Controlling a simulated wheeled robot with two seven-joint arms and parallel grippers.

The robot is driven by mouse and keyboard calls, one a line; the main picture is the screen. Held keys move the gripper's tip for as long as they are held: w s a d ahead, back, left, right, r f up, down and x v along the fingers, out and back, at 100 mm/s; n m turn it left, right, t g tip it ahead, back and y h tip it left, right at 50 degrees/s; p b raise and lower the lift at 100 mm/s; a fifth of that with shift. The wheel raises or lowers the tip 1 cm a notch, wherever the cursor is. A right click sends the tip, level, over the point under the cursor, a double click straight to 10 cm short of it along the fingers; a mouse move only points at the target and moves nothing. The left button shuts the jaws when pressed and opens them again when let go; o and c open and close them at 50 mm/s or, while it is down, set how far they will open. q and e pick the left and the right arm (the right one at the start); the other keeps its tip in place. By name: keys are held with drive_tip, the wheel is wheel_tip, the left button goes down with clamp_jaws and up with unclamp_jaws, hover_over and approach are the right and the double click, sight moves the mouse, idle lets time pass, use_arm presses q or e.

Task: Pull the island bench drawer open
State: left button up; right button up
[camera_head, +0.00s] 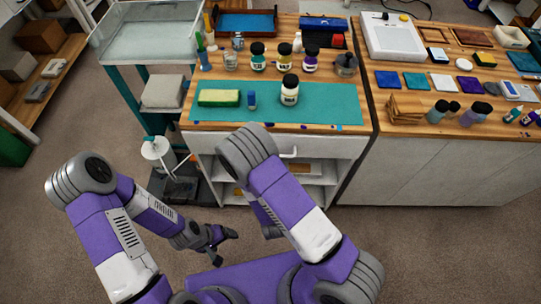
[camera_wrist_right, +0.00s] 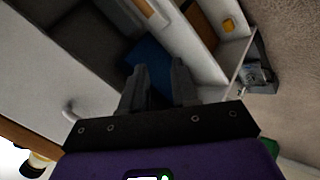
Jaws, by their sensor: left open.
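The island bench (camera_head: 268,129) stands ahead with a white drawer front (camera_head: 335,147) under its wooden top. The drawer looks closed. A pale bar handle (camera_head: 289,154) sits on the drawer front, partly behind my right arm; it also shows at the left of the right wrist view (camera_wrist_right: 69,111). My right gripper (camera_wrist_right: 160,82) has its fingers apart and empty, beside the handle, facing the open shelf area below the drawer. It is hidden in the head view. My left gripper (camera_head: 222,237) is open and empty, low in front of the bench.
Open shelves (camera_head: 320,187) lie below the drawer. A teal-framed cart (camera_head: 122,80) and a dark floor tray (camera_head: 180,188) stand left. Carpet in front is free.

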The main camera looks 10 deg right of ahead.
drive_tip(key=w+a+r+n+t+h, duration=0.1)
drive_tip(key=w+r+n+t, duration=0.2)
drive_tip(key=r+t, duration=0.15)
drive_tip(key=w+a+r+n+t, duration=0.1)
drive_tip(key=w+r+n+t, duration=0.1)
drive_tip(key=r+n+t, duration=0.3)
drive_tip(key=w, duration=0.2)
drive_tip(key=w+d+m+g+b, duration=0.1)
drive_tip(key=w, duration=0.2)
drive_tip(key=w+g, duration=0.1)
drive_tip(key=w, duration=0.1)
drive_tip(key=shift+w+d+f+g+b, duration=0.1)
drive_tip(key=shift+w+d+g+b, duration=0.15)
drive_tip(key=shift+d+b, duration=0.1)
drive_tip(key=shift+c, duration=0.3)
clamp_jaws()
